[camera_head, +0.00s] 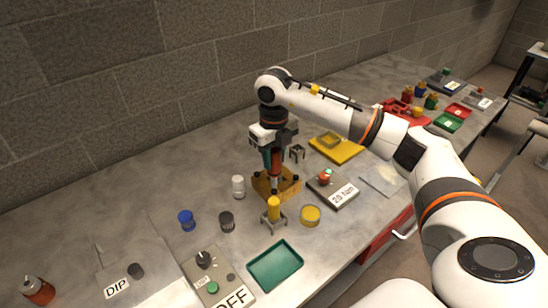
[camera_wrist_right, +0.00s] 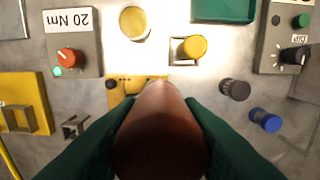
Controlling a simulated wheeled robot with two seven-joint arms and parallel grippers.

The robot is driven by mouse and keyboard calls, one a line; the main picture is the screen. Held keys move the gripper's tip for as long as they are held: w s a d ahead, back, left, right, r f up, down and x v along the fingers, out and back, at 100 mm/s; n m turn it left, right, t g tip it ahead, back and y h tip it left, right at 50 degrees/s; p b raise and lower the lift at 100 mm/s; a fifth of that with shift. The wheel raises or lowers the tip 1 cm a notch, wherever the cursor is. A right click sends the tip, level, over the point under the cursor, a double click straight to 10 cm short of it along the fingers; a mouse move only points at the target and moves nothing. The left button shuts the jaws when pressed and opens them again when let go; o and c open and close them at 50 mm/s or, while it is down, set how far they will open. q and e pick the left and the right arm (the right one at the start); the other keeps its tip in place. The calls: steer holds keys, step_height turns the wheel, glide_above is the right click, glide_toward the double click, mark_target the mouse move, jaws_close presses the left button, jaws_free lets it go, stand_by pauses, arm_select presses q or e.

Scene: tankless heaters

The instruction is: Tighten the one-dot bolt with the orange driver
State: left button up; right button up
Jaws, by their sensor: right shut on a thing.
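My right gripper (camera_head: 273,152) is shut on the orange driver (camera_head: 276,162), which shows reddish-brown and points down, upright. Its lower end is at the orange-yellow block (camera_head: 287,189) on the bench; I cannot tell whether it touches a bolt. In the wrist view the driver (camera_wrist_right: 160,130) sits between the green fingers (camera_wrist_right: 160,140) and hides most of the block (camera_wrist_right: 121,91). A dark bolt head (camera_wrist_right: 110,84) shows at the block's corner. Small dark marks show along the block's edge, too small to read as dots. My left gripper is not in view.
A grey box marked 20 Nm (camera_head: 335,190) with a red knob stands right of the block. A yellow-capped holder (camera_head: 273,209), yellow disc (camera_head: 310,215), black cup (camera_head: 227,221) and blue cup (camera_head: 186,219) stand nearby. A green tray (camera_head: 275,265) lies in front.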

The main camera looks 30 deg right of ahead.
steer(key=shift+r+p, duration=1.4)
steer(key=shift+r, duration=1.15)
